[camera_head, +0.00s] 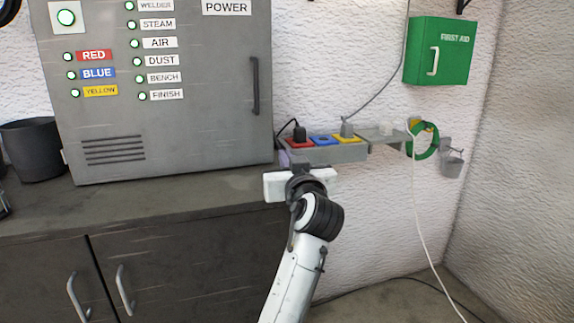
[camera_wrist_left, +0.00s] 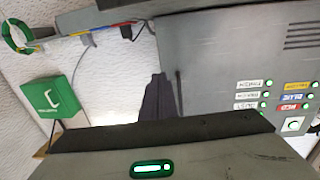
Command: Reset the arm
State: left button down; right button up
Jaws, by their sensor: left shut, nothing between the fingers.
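My left arm reaches up from the bottom middle of the head view. Its left gripper (camera_head: 300,184), with a white body, is at the counter's right end, in front of and below the socket strip (camera_head: 340,154). Its fingers are hidden there. In the left wrist view a dark tapered shape, apparently the shut fingers (camera_wrist_left: 155,97), stands beyond my grey gripper housing with a lit green bar. I see nothing held. My right gripper is not in view.
The grey power cabinet (camera_head: 165,110) stands on the counter (camera_head: 130,205). A dark plug (camera_head: 299,133) and a grey plug (camera_head: 346,129) stand at the strip's red and yellow sockets. A first aid box (camera_head: 440,50), green coil (camera_head: 424,143) and white cable (camera_head: 424,215) are right.

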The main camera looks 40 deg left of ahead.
pick_arm(q)
jog(key=s+d+f+m+h, duration=0.2)
jog(key=d+f+m+h, duration=0.15)
jog(key=f, duration=0.65)
jog(key=s+d+f+m+h, duration=0.25)
jog(key=d+f, duration=0.25)
jog(key=f, duration=0.5)
jog(key=s+d+f+m+h, duration=0.2)
jog(key=d+f+m+h, duration=0.15)
jog(key=f, duration=0.65)
jog(key=s+d+f+g+h, duration=0.1)
jog(key=s+d+f+h, duration=0.1)
jog(key=s+d+f, duration=0.2)
jog(key=s+d+f+m+g+h, duration=0.1)
jog(key=s+d+f, duration=0.3)
jog(key=s+f, duration=0.4)
jog(key=s+d+f+m+g+h, duration=0.1)
jog(key=s+d+f+h, duration=0.2)
jog(key=s, duration=0.9)
notch_tip(320, 180, down, 4)
jog(key=shift+s+d+r, duration=0.1)
jog(key=shift+s+d, duration=0.05)
jog(key=shift+d, duration=0.25)
